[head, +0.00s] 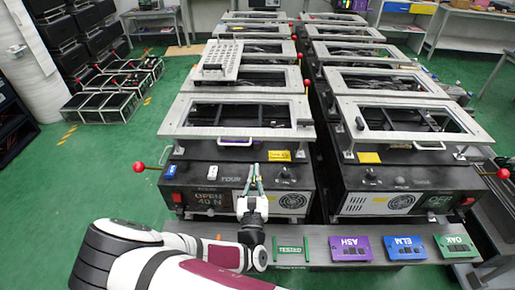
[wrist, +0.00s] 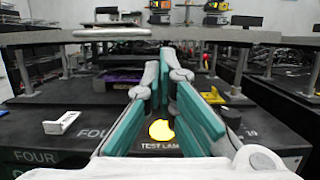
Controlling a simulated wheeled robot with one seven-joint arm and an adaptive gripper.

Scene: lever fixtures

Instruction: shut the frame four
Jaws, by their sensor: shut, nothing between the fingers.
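Fixture four (head: 215,175) is the front left dark box, marked FOUR, with a display (head: 208,198) reading OPEN 40 N. Its pale metal frame (head: 205,132) stands raised above the box on posts, with a white handle (head: 235,141) on its front edge. In the wrist view the frame's edge (wrist: 240,36) crosses overhead, with the handle (wrist: 110,33) left of centre. A red-ball lever (head: 139,166) sticks out at the box's left. My gripper (head: 254,170) is shut and empty over the box's front top, below the frame's edge; the teal fingers show in the wrist view (wrist: 168,70).
A similar fixture (head: 408,180) with a raised frame stands to the right; more stand behind. A yellow TEST LAMP disc (wrist: 161,130) and a white bracket (wrist: 62,122) are on the box top. The front bench holds coloured plates, including purple ASH (head: 350,248). Green floor (head: 80,195) is clear at left.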

